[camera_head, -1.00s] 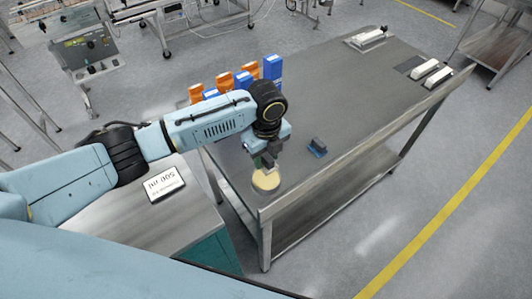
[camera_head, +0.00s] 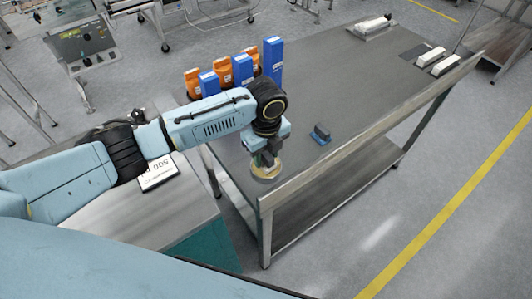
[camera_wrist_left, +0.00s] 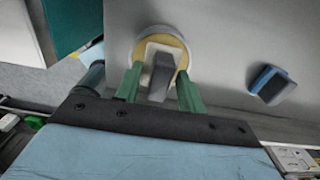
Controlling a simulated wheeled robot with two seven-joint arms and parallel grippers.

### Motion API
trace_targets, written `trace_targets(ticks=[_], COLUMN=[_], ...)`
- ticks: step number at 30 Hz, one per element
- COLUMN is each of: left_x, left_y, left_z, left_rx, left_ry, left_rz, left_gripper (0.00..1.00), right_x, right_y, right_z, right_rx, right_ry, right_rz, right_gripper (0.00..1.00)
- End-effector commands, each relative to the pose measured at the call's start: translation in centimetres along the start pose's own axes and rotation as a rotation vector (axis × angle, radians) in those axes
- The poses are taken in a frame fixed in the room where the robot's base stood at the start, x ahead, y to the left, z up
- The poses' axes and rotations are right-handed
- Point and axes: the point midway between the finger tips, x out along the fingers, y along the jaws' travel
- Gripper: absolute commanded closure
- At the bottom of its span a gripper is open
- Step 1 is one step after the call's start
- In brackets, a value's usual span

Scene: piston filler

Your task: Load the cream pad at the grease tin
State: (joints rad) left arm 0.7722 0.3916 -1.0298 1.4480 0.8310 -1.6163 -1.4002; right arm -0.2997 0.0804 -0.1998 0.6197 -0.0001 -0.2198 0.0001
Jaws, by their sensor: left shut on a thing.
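The grease tin (camera_head: 265,174) is a low round tin with yellow grease, near the table's front left corner. It also shows in the left wrist view (camera_wrist_left: 176,37) with its pale rim. The cream pad (camera_wrist_left: 152,49) is a pale rectangle with a grey block handle, directly over the grease, inside the tin's outline. My left gripper (camera_wrist_left: 160,70) is shut on the handle, a green finger on each side. In the head view my left gripper (camera_head: 266,160) points down at the tin. I cannot tell whether the pad touches the grease. My right gripper is not in view.
A blue pad with a dark handle (camera_head: 320,134) lies on the table (camera_head: 345,100) right of the tin. Blue boxes (camera_head: 272,60) and orange bottles (camera_head: 193,82) stand behind the arm. White blocks (camera_head: 445,65) lie at the far right. A white sign (camera_head: 158,172) is on the left bench.

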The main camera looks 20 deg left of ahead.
Motion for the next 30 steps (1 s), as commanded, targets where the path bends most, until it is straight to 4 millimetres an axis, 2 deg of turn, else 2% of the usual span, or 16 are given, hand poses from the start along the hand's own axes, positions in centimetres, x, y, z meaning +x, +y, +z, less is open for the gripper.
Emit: trace_targets(ticks=[30], left_x=[0.71], left_y=[0.0], left_z=[-0.01], left_rx=[0.0], left_ry=[0.0], left_rz=[0.0], left_gripper=[0.79], right_x=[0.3], right_y=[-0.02], right_z=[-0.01], right_rx=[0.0], right_ry=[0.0], right_rz=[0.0], right_gripper=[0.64])
